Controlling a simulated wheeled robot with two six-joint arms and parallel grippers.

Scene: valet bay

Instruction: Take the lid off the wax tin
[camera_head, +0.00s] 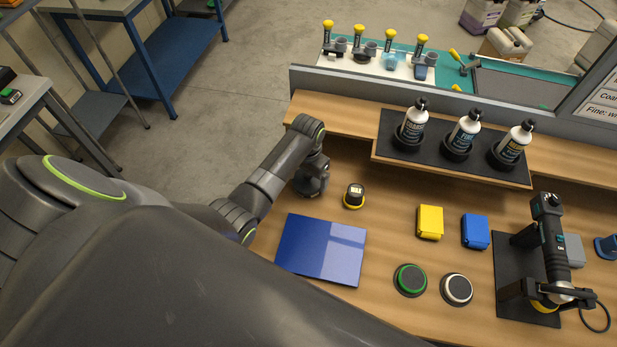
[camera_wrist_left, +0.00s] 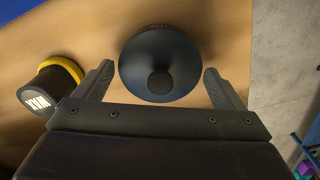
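A round dark tin with a knobbed lid (camera_wrist_left: 158,62) shows in the left wrist view, seen from above. I take it to be the wax tin. My left gripper (camera_wrist_left: 159,80) is open, with one finger on each side of the near part of the lid; I cannot tell whether they touch it. In the head view my left gripper (camera_head: 312,182) points down at the bench's left side and largely hides the tin. A black applicator-like piece with a yellow ring and white label (camera_head: 354,195) stands just right of the gripper; it also shows in the left wrist view (camera_wrist_left: 47,88). My right gripper is out of view.
A blue panel (camera_head: 322,250) lies in front of the gripper. Yellow (camera_head: 430,222) and blue (camera_head: 475,231) blocks, round green-ringed (camera_head: 410,280) and white-ringed (camera_head: 457,289) pads and a polisher (camera_head: 550,250) are to the right. Bottles (camera_head: 463,135) stand on the raised shelf behind.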

